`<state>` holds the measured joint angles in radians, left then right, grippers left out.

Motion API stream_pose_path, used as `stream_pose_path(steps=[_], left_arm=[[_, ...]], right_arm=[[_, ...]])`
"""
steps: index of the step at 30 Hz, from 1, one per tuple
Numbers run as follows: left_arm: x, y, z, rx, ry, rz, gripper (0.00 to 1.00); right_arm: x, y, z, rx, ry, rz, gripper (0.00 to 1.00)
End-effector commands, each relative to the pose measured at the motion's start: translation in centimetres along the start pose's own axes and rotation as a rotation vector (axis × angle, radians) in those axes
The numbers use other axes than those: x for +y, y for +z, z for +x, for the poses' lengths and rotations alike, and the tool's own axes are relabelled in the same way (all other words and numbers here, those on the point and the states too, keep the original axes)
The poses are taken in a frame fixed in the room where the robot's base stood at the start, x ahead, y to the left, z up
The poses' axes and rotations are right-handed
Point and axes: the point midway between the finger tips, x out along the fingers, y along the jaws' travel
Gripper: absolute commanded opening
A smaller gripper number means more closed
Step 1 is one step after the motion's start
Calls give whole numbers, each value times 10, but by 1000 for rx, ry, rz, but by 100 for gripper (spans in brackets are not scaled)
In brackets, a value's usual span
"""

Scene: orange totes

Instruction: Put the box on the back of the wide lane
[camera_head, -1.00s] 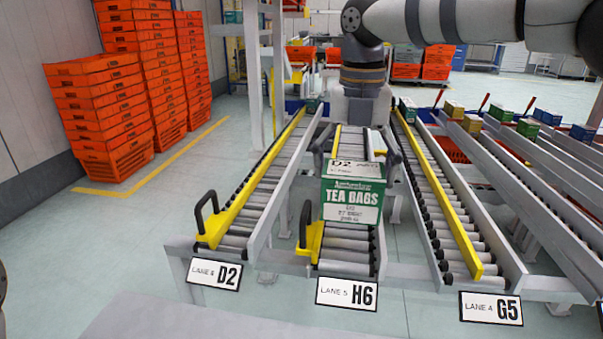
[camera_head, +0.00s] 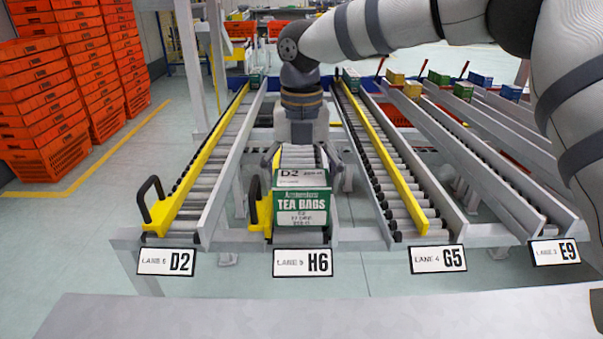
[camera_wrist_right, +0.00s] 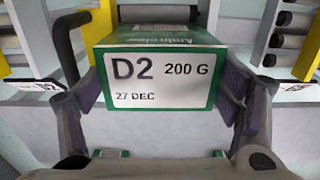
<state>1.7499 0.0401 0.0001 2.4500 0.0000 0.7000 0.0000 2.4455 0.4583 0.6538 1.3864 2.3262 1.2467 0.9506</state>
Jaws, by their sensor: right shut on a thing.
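The box (camera_head: 301,205) is green and white, marked TEA BAGS, with a white D2 label on its top; the label also shows on the box in the right wrist view (camera_wrist_right: 160,80). My right gripper (camera_head: 304,164) is shut on it, one finger on each side. The box is level over the front end of the lane signed H6 (camera_head: 303,262). Whether it touches the rollers I cannot tell. The lane signed D2 (camera_head: 167,261) is to its left, with a yellow rail (camera_head: 185,190) along its rollers. My left gripper is out of view.
A yellow guide with a black handle (camera_head: 254,200) is just left of the box. The G5 lane (camera_head: 437,259) is to the right, with a yellow rail. Small boxes sit at the lanes' far ends, including a green one (camera_head: 351,77). Orange totes (camera_head: 45,110) are stacked far left.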

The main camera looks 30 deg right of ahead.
Motion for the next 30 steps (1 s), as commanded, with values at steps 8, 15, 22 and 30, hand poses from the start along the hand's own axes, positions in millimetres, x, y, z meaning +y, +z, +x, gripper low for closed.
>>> stream_pose_path(steps=[8, 15, 22, 30], left_arm=[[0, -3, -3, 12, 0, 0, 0], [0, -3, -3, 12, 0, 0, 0], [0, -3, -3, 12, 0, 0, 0], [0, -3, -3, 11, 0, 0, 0]], right_arm=[[0, 0, -2, -2, 2, 0, 51], [0, 0, -1, 0, 1, 0, 90], [0, 0, -1, 0, 0, 0, 100], [0, 0, -12, -2, 1, 1, 100]])
